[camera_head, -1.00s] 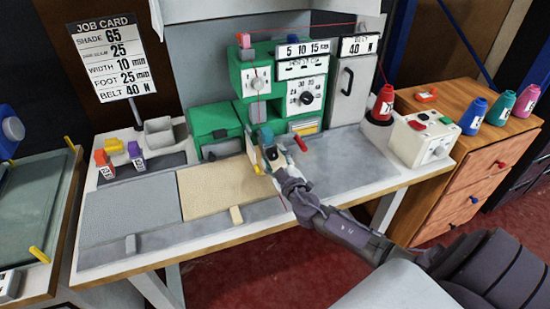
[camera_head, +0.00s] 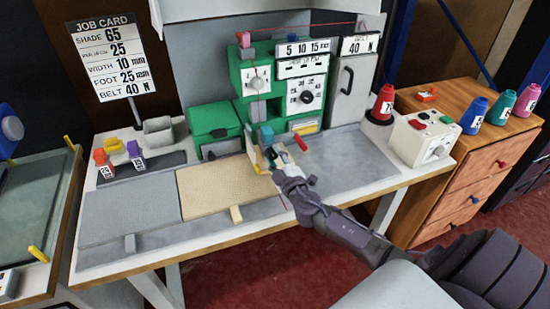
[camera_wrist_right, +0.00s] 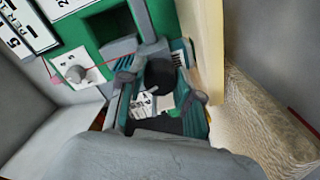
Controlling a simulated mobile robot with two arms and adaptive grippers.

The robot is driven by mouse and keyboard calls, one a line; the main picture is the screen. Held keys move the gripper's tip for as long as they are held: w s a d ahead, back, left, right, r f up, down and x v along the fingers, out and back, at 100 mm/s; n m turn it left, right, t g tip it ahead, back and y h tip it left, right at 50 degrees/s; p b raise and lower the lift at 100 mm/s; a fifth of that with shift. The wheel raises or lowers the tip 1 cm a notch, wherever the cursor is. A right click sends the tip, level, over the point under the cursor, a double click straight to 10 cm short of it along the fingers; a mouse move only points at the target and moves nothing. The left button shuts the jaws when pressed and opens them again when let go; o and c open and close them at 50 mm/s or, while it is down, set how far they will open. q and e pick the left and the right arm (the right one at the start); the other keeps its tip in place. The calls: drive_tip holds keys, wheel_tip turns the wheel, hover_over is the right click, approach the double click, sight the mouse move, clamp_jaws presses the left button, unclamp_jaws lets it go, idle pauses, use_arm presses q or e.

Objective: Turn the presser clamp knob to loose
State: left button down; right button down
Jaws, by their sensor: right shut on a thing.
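The green binding machine (camera_head: 247,78) stands at the back of the bench. My right gripper (camera_head: 268,146) is at the front of the machine, low beside its grey presser column. In the right wrist view its teal fingers (camera_wrist_right: 160,78) are shut around the dark, round presser clamp knob (camera_wrist_right: 160,72). A white label with dark marks (camera_wrist_right: 146,103) shows close to the knob, but I cannot read its setting. In the head view the gripper hides the knob. My left gripper is not in view.
A tan rug piece (camera_head: 212,190) lies on the bench left of my right gripper. A red handle (camera_head: 301,144) sticks out just right of it. A red thread cone (camera_head: 383,104) and a white control box (camera_head: 421,140) stand farther right. The grey bench top between is clear.

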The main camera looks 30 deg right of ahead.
drive_tip(key=n, duration=0.4)
drive_tip(key=shift+r, duration=0.1)
drive_tip(key=n+p, duration=0.1)
drive_tip(key=n, duration=0.4)
drive_tip(key=shift+r+n+h, duration=0.1)
drive_tip(key=shift+n+h, duration=0.2)
drive_tip(key=shift+n, duration=0.1)
drive_tip(key=n+p, duration=0.2)
drive_tip(key=n, duration=0.3)
drive_tip(key=shift+g, duration=0.3)
drive_tip(key=shift+a+n+h+p, duration=0.15)
drive_tip(key=shift+n+p, duration=0.15)
drive_tip(key=shift+n, duration=0.95)
drive_tip(key=shift+n+h+p, duration=0.15)
drive_tip(key=shift+n+p, duration=0.15)
drive_tip(key=shift+n, duration=0.95)
drive_tip(key=c, duration=0.8)
unclamp_jaws()
drive_tip(key=shift+s, duration=0.1)
